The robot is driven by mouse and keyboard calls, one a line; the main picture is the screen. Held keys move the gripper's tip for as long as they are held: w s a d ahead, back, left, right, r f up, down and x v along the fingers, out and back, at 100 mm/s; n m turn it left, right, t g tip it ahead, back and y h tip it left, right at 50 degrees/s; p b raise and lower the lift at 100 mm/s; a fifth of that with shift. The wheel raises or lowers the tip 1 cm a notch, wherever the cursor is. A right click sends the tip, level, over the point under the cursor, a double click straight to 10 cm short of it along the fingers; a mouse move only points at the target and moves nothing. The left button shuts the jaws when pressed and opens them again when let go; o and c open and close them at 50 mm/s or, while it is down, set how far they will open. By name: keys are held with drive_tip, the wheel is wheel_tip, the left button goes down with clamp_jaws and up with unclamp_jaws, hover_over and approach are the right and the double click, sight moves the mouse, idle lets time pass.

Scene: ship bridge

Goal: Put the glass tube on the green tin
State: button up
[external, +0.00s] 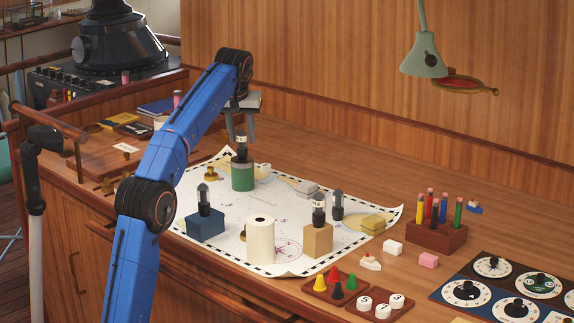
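The green tin (243,179) stands upright on the chart near its far edge. A glass tube (241,141) with a dark base stands upright on top of the tin, apparently touching it. My gripper (240,136) points down over this tube, its fingers spread to either side of the glass with what look like small gaps. Similar tubes stand elsewhere: one (204,195) on a blue box (206,226), one (319,205) on a tan box (318,240), and one (337,203) on the chart behind the tan box.
A lamp (424,55) hangs above. The desk behind the chart is clear.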

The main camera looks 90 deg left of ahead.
drive_tip(key=shift+o, duration=0.3)
drive_tip(key=v, duration=0.6)
drive_tip(key=shift+r, duration=0.35)
drive_tip(key=shift+d+r, duration=0.25)
drive_tip(key=shift+r, duration=0.25)
